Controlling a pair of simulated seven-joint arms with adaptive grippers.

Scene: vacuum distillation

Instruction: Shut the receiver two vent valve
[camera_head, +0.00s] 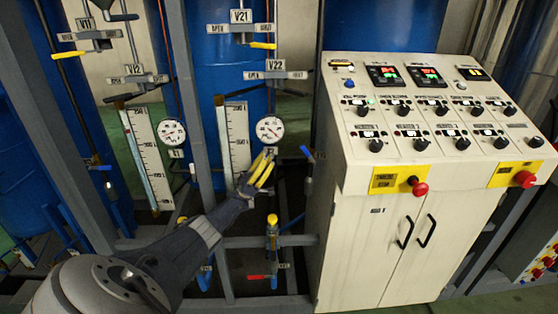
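My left gripper (261,170), with yellow strips at its fingers, reaches up to just below the right-hand pressure gauge (270,130). Its tips are close to a small label under the gauge; whether they touch anything there is unclear. Valve plate V21 (241,28) is at the top, with a yellow handle (263,46) pointing right, toward the SHUT side. No readable label names the receiver two vent valve. My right gripper is out of view.
A white control cabinet (378,235) with knobs and red stop buttons (420,188) stands close on the right. A grey upright (187,90) is left of the level scale (234,140). Plates V11 (90,38) and V12 (138,80) are farther left. A yellow-topped valve (271,225) is below the gripper.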

